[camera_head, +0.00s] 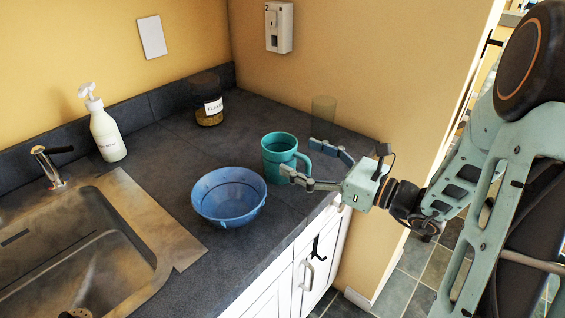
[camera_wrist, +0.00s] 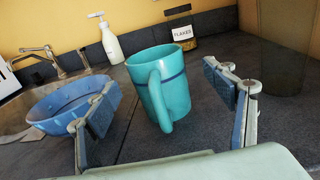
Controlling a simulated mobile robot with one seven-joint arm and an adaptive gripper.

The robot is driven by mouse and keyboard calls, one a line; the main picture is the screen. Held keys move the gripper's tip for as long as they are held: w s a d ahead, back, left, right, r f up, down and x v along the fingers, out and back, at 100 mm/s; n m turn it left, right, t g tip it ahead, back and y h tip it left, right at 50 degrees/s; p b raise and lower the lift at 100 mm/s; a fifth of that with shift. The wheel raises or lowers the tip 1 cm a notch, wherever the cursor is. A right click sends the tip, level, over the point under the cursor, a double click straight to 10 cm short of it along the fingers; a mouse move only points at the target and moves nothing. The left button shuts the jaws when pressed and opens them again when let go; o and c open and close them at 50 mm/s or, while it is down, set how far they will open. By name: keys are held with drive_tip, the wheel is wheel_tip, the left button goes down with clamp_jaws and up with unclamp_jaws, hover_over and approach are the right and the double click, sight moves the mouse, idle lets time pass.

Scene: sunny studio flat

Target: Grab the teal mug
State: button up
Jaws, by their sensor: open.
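The teal mug (camera_head: 278,155) stands upright on the dark countertop (camera_head: 262,119), just right of a blue bowl (camera_head: 228,197). Its handle points toward my gripper. My gripper (camera_head: 316,163) is open and empty, just to the right of the mug, with its fingers pointing at it. In the wrist view the mug (camera_wrist: 163,85) shows ahead between the two open fingers (camera_wrist: 163,110), with its handle facing the camera. The left finger overlaps the blue bowl (camera_wrist: 66,103) in that view. I cannot tell whether any finger touches the mug.
A soap bottle (camera_head: 105,133) and a labelled jar (camera_head: 207,103) stand farther back. A see-through glass (camera_head: 323,109) stands near the wall, behind my gripper. A metal sink (camera_head: 92,245) is at the left. The counter's front edge lies below my gripper.

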sight(294, 157)
drive_tip(key=x, duration=0.5)
drive_tip(key=shift+s+a+f, duration=0.1)
drive_tip(key=shift+a+f, duration=0.05)
drive_tip(key=shift+a, duration=0.1)
drive_tip(key=c, duration=1.5)
